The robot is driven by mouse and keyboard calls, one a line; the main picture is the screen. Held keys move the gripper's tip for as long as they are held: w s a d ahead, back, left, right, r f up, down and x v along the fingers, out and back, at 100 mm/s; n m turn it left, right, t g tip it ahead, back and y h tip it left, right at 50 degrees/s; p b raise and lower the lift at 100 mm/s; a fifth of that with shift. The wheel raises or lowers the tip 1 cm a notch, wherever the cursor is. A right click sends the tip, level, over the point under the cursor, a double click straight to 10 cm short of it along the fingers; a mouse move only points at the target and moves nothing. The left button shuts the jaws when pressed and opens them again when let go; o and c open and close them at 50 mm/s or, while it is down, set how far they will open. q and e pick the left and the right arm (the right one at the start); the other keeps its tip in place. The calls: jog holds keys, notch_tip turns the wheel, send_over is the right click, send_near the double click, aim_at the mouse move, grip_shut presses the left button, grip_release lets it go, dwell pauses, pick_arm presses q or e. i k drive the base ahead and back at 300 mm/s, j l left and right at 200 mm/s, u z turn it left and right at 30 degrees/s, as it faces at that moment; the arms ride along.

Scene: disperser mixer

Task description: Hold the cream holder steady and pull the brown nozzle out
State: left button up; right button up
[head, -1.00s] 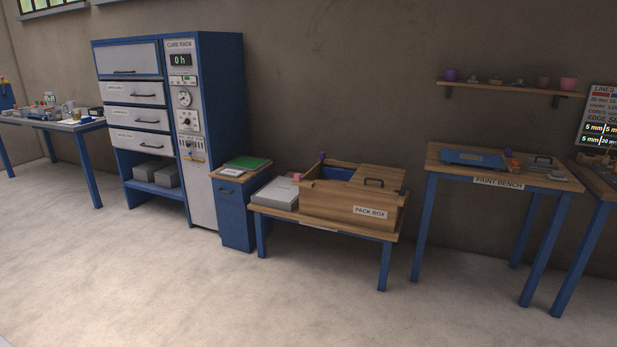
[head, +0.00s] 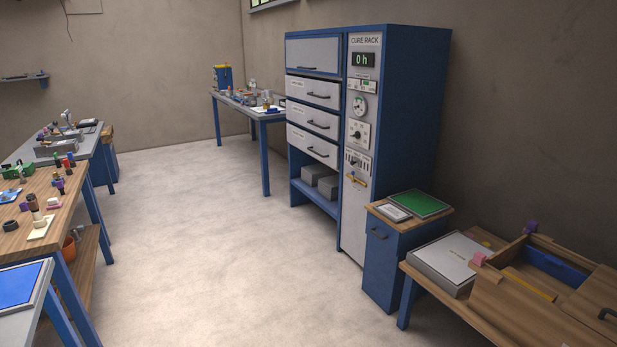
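Neither of my grippers is in view.
The blue cure rack (head: 400,110) and pack box (head: 530,310) are at right. The floor (head: 200,240) between is clear.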

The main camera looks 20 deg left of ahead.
aim_at(33, 206)
jog(key=i+j+u, duration=0.3)
jog(key=i+u, duration=0.2)
jog(key=i, duration=0.15)
jog(key=i+u, duration=0.5)
jog(key=i, duration=0.15)
jog(key=i+l+u, duration=0.2)
jog(key=i+u, duration=0.3)
jog(key=i, duration=0.2)
